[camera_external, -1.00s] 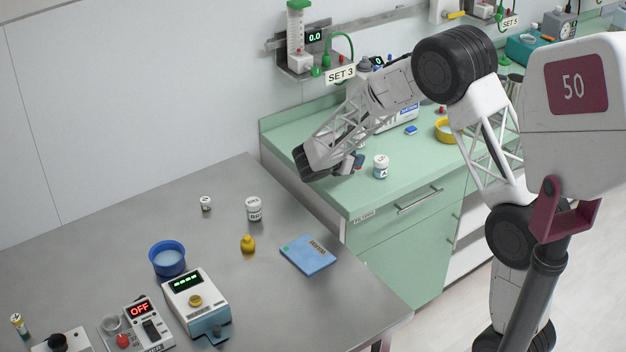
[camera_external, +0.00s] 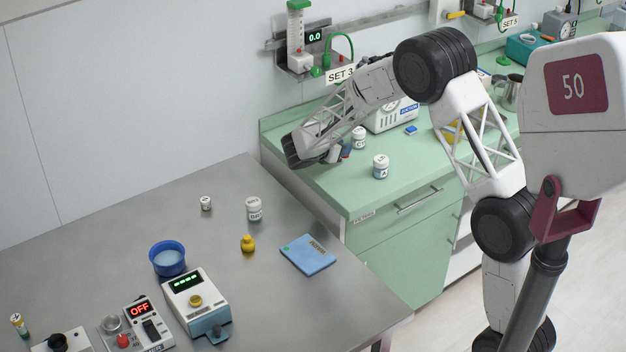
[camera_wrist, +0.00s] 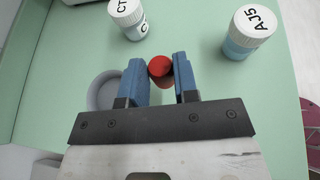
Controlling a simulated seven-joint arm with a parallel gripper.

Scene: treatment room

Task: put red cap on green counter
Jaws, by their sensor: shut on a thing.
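The red cap (camera_wrist: 160,67) sits between the two blue fingers of my gripper (camera_wrist: 158,78) in the wrist view. My gripper is shut on it. The green counter (camera_wrist: 75,55) lies below, and I cannot tell whether the cap touches it. In the external view, my gripper (camera_external: 338,153) is over the left part of the green counter (camera_external: 325,185), near its left end. The cap is barely visible there, mostly hidden by the gripper.
White-lidded bottles, one marked AJ5 (camera_wrist: 245,35) and one marked CT (camera_wrist: 127,16), stand near the fingers. A grey round dish (camera_wrist: 98,92) is beside the left finger. A steel table (camera_external: 235,285) with a blue bowl (camera_external: 154,262) stands at lower left.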

